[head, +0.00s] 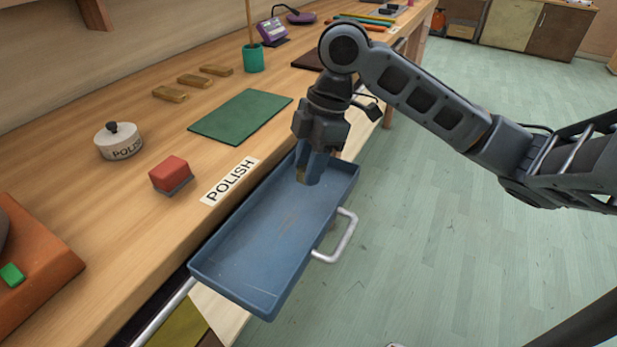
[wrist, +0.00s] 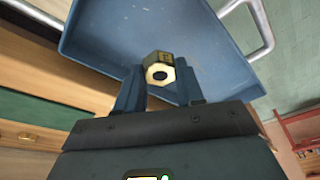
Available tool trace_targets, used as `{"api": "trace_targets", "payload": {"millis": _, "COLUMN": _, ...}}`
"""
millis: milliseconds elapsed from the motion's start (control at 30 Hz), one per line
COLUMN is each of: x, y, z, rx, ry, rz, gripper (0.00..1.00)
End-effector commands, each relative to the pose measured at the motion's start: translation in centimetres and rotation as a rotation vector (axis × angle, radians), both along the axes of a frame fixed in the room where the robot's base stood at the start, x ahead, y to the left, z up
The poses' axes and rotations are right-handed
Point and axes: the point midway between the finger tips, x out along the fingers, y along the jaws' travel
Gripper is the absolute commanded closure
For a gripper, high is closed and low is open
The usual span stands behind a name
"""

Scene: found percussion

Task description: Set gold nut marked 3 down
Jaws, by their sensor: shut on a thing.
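My gripper (head: 309,180) is low over the far end of the open blue drawer (head: 262,240), pointing down. In the wrist view my gripper (wrist: 159,84) is shut on a gold hex nut (wrist: 158,68) with a dark round hole. A dark mark shows on one of the nut's flats, too small to read. In the head view only a small bit of the nut (head: 300,174) shows between the fingers. I cannot tell whether the nut touches the drawer floor. The rest of the drawer floor is bare.
The drawer has a grey handle (head: 345,238) on its outer side. On the bench are a POLISH label (head: 230,180), a green mat (head: 240,116), a red block (head: 170,173), a white POLISH tin (head: 119,142) and gold bars (head: 195,80).

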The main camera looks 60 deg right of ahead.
Motion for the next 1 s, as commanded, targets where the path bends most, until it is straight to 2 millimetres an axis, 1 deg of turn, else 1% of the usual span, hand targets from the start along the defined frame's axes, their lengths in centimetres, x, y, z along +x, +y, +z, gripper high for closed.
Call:
{"api": "trace_targets", "payload": {"millis": 133, "x": 0.1, "y": 0.1, "z": -1.1, "rx": 0.002, "ry": 0.0, "rz": -0.001, "gripper": 0.97}}
{"api": "trace_targets", "payload": {"millis": 333, "x": 0.0, "y": 0.1, "z": -3.7, "rx": 0.001, "ry": 0.001, "rz": 0.0, "gripper": 0.97}}
{"api": "trace_targets", "payload": {"millis": 733, "x": 0.1, "y": 0.1, "z": -4.5, "rx": 0.0, "ry": 0.0, "rz": 0.001, "gripper": 0.97}}
{"api": "trace_targets", "payload": {"millis": 767, "x": 0.0, "y": 0.1, "z": -4.4, "rx": 0.0, "ry": 0.0, "rz": 0.001, "gripper": 0.61}}
{"api": "trace_targets", "payload": {"millis": 1000, "x": 0.1, "y": 0.1, "z": -4.3, "rx": 0.0, "ry": 0.0, "rz": 0.001, "gripper": 0.38}}
